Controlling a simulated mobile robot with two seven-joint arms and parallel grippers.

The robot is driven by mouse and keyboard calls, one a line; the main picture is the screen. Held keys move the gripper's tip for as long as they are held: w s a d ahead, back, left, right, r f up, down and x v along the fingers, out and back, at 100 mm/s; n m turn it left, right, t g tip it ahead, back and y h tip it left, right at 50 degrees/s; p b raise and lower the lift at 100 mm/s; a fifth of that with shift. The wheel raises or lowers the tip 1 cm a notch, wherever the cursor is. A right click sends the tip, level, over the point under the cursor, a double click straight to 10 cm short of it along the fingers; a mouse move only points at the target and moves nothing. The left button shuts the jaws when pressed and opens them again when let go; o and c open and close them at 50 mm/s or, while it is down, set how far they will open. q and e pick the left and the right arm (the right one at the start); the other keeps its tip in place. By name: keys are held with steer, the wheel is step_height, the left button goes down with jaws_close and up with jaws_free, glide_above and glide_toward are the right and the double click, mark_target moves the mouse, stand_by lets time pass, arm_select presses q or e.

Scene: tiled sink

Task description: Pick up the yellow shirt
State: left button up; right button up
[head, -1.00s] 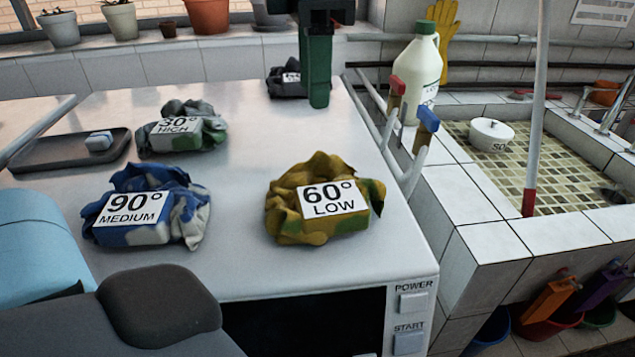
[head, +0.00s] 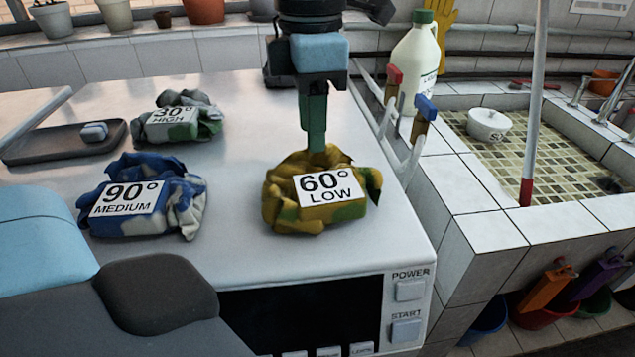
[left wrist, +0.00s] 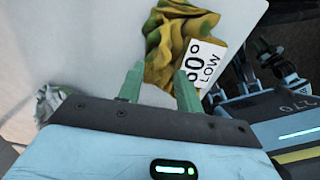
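The yellow shirt (head: 285,208) is a crumpled yellow-green bundle with a white "60° LOW" label, on the white machine top near its front right. It also shows in the left wrist view (left wrist: 165,50), just beyond the fingertips. My left gripper (head: 315,143) points down at the shirt's back edge, and its tips overlap that edge in the head view. In the left wrist view its two green fingers (left wrist: 160,80) stand apart, with part of the shirt near the gap. Whether they touch the cloth I cannot tell. My right gripper is not in view.
A blue-white shirt (head: 183,200) labelled "90° MEDIUM" lies to the left. A grey-green shirt (head: 205,125) labelled "30° HIGH" lies behind it, beside a dark tray (head: 60,145). A white jug (head: 412,70) and tiled sink (head: 480,215) stand to the right.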

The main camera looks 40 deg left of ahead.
arm_select(q)
steer(key=shift+f, duration=0.3)
steer(key=shift+c, duration=0.2)
jaws_close()
steer(key=shift+r, duration=0.1)
step_height(320, 180, up, 18)
steer(key=p, duration=0.2)
stand_by(0.4)
